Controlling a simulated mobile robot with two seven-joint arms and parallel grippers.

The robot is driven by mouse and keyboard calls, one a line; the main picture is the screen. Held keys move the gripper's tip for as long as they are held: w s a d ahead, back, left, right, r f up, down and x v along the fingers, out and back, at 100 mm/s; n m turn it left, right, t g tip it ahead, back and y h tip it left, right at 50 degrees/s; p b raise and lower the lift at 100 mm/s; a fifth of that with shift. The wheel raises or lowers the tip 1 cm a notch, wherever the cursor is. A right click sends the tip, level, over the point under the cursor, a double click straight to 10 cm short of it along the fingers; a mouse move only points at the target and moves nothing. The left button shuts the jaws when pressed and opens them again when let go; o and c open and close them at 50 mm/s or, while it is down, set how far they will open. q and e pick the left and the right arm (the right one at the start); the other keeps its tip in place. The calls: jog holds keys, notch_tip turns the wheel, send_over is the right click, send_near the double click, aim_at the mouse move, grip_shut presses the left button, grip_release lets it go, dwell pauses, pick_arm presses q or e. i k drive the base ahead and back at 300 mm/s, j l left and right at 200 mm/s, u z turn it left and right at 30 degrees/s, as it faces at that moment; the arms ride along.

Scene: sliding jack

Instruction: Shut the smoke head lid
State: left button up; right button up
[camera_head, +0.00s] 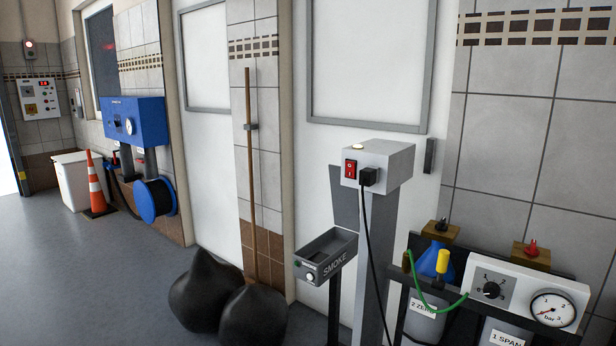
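The smoke head is a small dark grey box (333,268) marked SMOKE, in the middle of the head view. Its top is open and its inside shows. A white button and a small green light are on its front. A flat grey panel, which looks like its lid (344,197), stands raised at the back right of the box, beside the grey post (382,255). The post partly hides the panel's right side. Neither of my grippers is in view.
A grey head with a red switch (351,168) and black plug tops the post, its cable hanging down. Gas bottles with a gauge panel (520,292) stand at right. Two black sacks (255,316) and a wooden pole (250,190) are left of the box. Open floor lies further left.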

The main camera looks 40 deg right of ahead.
aim_at(345, 199)
jog(key=i+z, duration=0.45)
jog(key=i+j+z, duration=0.2)
jog(key=i+z, duration=0.25)
jog(key=i, duration=0.2)
